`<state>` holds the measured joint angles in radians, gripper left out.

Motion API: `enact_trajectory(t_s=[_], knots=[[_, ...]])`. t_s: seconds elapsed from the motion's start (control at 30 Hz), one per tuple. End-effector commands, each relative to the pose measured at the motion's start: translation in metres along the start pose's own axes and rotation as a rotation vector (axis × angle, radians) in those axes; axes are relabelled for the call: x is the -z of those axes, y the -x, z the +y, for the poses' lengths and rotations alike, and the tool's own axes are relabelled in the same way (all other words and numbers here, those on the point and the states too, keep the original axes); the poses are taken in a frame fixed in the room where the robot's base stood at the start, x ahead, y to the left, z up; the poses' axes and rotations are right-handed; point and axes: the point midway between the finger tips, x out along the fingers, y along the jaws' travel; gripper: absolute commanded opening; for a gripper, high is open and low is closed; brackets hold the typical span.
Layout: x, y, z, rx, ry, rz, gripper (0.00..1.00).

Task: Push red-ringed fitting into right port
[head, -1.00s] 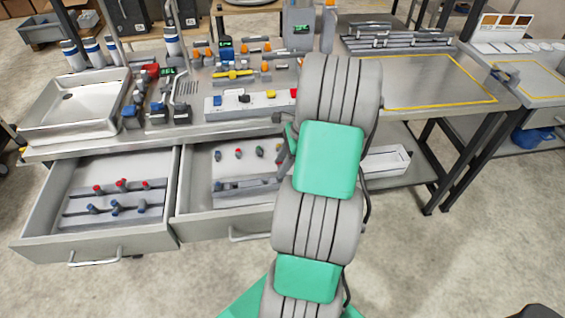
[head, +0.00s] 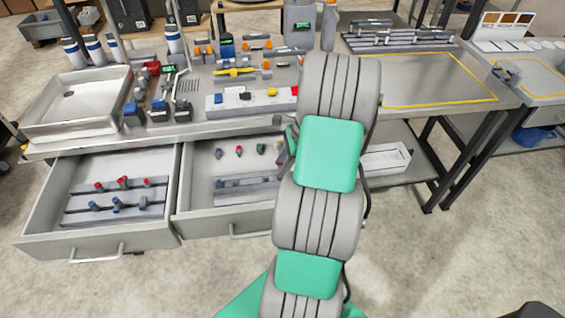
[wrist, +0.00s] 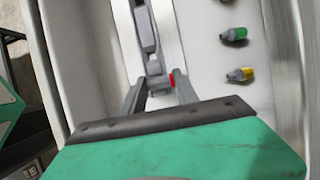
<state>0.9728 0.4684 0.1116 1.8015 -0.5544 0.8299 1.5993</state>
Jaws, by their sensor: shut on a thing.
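My gripper (wrist: 158,92) reaches down into the right open drawer, its two grey fingers shut around a small fitting. The red-ringed fitting (wrist: 172,79) shows as a small red patch beside the right fingertip; its rest is hidden or too small to make out. A grey port block (wrist: 145,32) lies just ahead of the fingertips, lengthwise along the drawer. I cannot tell whether the fitting touches a port, and the right port is not clear. In the head view my arm hides most of the gripper, and part of the port block (head: 245,187) shows left of the arm.
The left open drawer (head: 75,225) holds red and blue fittings on rails. The bench above (head: 135,135) is crowded.

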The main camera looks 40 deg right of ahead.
Motion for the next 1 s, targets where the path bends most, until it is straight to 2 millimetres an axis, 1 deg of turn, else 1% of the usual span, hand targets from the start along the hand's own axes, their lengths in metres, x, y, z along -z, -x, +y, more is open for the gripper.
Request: enact_trajectory(t_s=[0.37, 0.4, 0.6, 0.7, 0.9, 1.0], knots=[[0.005, -0.013, 0.000, 0.001, 0.000, 0.000, 0.00], [0.005, -0.012, 0.000, 0.001, 0.001, 0.000, 0.38], [0.005, -0.012, 0.000, 0.001, 0.000, 0.000, 0.55], [0.005, -0.012, 0.000, 0.001, 0.000, 0.000, 0.61], [0.005, -0.012, 0.000, 0.001, 0.000, 0.000, 0.61], [0.005, -0.006, -0.001, 0.002, 0.000, 0.000, 0.61]])
